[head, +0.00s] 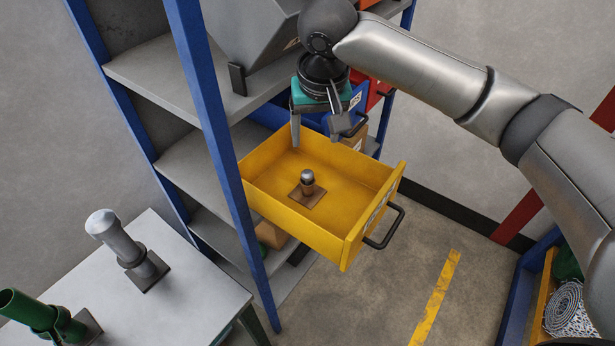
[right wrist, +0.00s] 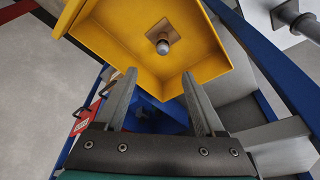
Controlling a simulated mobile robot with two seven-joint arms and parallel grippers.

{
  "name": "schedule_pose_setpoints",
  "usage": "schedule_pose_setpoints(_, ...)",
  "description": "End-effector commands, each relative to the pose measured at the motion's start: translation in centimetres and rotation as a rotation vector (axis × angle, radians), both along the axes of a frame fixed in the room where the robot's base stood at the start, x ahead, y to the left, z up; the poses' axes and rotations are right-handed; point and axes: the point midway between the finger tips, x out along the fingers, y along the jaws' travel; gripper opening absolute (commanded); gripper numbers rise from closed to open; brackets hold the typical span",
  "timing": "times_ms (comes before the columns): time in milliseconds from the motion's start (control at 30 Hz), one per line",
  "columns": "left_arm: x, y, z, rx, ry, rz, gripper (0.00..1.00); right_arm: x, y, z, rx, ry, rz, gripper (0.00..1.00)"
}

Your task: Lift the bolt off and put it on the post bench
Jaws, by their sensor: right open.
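The bolt (head: 307,177) seems to be the small piece with a rounded metallic top, upright on a brown square plate inside the open yellow drawer (head: 262,203). In the right wrist view the bolt (right wrist: 163,47) shows beyond the fingertips. My right gripper (head: 316,138) is open and empty above the back of the drawer, apart from the bolt. Its spread fingers also show in the wrist view (right wrist: 158,76). The grey bench (head: 185,300) at lower left, likely the post bench, carries a post with a silver cylinder (head: 115,237) and a post with a green tube (head: 40,313). My left gripper is not in view.
The drawer has a black handle (head: 385,230) at its front and sticks out of a shelf rack with blue uprights (head: 222,150). One upright stands between bench and drawer. Blue and red bins (head: 372,92) sit behind my gripper. Open floor (head: 400,285) lies right of the drawer.

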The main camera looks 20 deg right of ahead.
Motion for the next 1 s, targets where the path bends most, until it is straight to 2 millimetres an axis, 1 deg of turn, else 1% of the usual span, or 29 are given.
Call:
schedule_pose_setpoints(300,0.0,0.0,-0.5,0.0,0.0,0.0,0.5,1.7,-0.2,-6.2,-0.001,0.003,-0.001,0.71)
schedule_pose_setpoints(400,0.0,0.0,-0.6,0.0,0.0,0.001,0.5,2.1,-0.2,-7.8,-0.001,0.002,0.001,0.71)
schedule_pose_setpoints(500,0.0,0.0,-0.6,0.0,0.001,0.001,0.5,2.4,-0.2,-8.8,-0.002,0.001,0.003,0.71)
schedule_pose_setpoints(667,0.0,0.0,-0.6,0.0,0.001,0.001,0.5,2.7,-0.2,-9.5,0.0,0.0,0.003,0.71)
schedule_pose_setpoints(733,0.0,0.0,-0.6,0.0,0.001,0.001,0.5,3.0,-0.1,-10.1,-0.002,0.001,0.003,0.71)
schedule_pose_setpoints(1000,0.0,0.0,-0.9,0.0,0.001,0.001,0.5,4.3,0.1,-13.3,-0.001,0.0,0.003,0.71)
